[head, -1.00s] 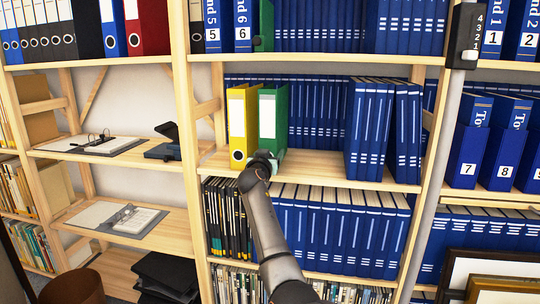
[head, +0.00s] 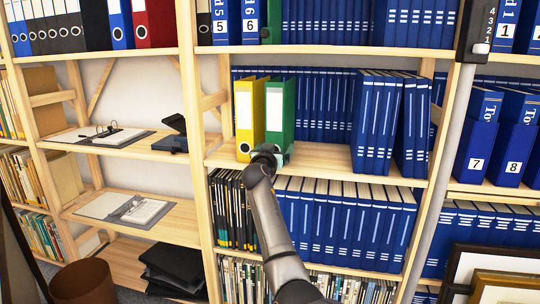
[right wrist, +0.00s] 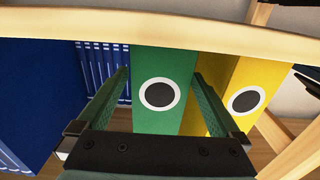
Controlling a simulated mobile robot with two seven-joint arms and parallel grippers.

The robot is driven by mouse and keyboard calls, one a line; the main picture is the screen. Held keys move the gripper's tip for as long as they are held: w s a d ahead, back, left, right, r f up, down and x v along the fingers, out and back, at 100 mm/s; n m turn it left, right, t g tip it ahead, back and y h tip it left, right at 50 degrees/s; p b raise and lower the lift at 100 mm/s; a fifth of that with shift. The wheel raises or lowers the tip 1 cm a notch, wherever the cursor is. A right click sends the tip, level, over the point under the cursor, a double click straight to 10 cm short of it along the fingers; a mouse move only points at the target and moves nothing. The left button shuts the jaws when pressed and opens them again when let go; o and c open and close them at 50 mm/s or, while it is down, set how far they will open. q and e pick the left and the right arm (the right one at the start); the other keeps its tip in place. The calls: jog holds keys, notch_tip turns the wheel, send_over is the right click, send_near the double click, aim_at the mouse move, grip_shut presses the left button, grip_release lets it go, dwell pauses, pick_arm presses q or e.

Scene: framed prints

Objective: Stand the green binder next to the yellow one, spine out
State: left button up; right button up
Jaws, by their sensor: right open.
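The green binder (head: 289,98) stands upright on the middle shelf, directly right of the yellow binder (head: 258,90) in the head view. Both have their labelled spines facing out. In the right wrist view, the green binder (right wrist: 163,75) fills the middle, its round finger hole facing me, and the yellow binder (right wrist: 245,95) is to its right. My right gripper (head: 270,154) is at the foot of the green binder. Its open fingers (right wrist: 160,72) show on either side of the green spine; I cannot tell whether they touch it. My left gripper is out of view.
Blue volumes (head: 374,122) stand to the right on the same shelf (head: 325,160), with bare board between. The shelf's front edge (right wrist: 150,22) runs close across the right wrist view. A wooden upright (head: 196,130) rises left of the yellow binder.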

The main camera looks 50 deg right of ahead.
jog(key=p+v, duration=0.2)
jog(key=v, duration=0.9)
jog(key=shift+a+r, duration=0.1)
